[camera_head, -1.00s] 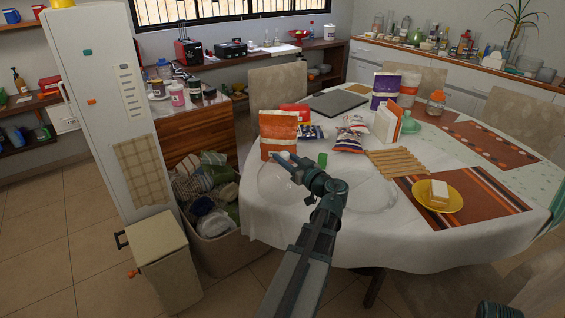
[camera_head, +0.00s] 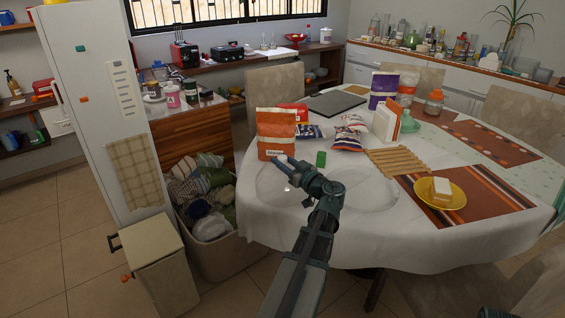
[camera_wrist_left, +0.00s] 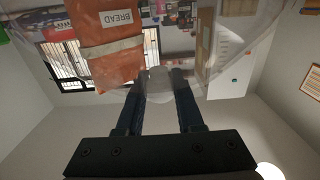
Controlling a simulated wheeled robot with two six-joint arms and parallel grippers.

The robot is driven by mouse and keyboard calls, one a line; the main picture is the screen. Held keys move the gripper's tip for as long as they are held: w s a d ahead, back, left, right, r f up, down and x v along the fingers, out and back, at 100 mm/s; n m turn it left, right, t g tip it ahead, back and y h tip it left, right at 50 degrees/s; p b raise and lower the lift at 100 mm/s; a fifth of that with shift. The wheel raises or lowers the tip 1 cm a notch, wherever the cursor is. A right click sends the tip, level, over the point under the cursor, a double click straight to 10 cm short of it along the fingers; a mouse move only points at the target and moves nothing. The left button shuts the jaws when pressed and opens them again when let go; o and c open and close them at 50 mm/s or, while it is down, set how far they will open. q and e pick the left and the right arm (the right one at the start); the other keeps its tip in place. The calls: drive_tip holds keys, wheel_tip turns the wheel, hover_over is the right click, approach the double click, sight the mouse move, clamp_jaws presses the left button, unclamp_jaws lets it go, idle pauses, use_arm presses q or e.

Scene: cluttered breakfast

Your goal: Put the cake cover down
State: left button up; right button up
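The cake cover (camera_head: 266,186) is a clear dome, faint against the white cloth at the table's near left edge. My left gripper (camera_head: 279,161) is above it. In the left wrist view the two fingers (camera_wrist_left: 160,78) close on the cover's pale round knob (camera_wrist_left: 158,73), and the clear dome (camera_wrist_left: 225,70) spreads beyond them. Whether the rim touches the table cannot be told. A clear round plate or stand (camera_head: 372,190) is right of my gripper, partly behind my arm.
An orange bread bag (camera_head: 276,135) stands close behind the cover, with a small green block (camera_head: 321,159) to its right. A wooden slatted rack (camera_head: 400,162) and a yellow butter dish (camera_head: 455,199) are farther right. A bin (camera_head: 150,240) stands left of the table.

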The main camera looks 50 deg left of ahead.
use_arm(q)
drive_tip(key=o, duration=0.5)
drive_tip(key=shift+c, duration=0.2)
drive_tip(key=shift+r, duration=0.2)
drive_tip(key=d, duration=1.2)
drive_tip(key=shift+s, duration=0.45)
drive_tip(key=d+f+m+h+p, duration=0.2)
drive_tip(key=d+m+h+p, duration=1.05)
drive_tip(key=d, duration=0.95)
drive_tip(key=s+d+m+h+p, duration=0.2)
drive_tip(key=s+d+m+p, duration=0.1)
drive_tip(key=d, duration=0.8)
drive_tip(key=s+d+m+g+h+p, duration=0.1)
drive_tip(key=s+d+m+p, duration=0.3)
drive_tip(key=d, duration=0.7)
drive_tip(key=shift+s+r+m+h+p, duration=0.3)
drive_tip(key=shift+r+m+h+p, duration=0.15)
drive_tip(key=shift+m+h+p, duration=0.35)
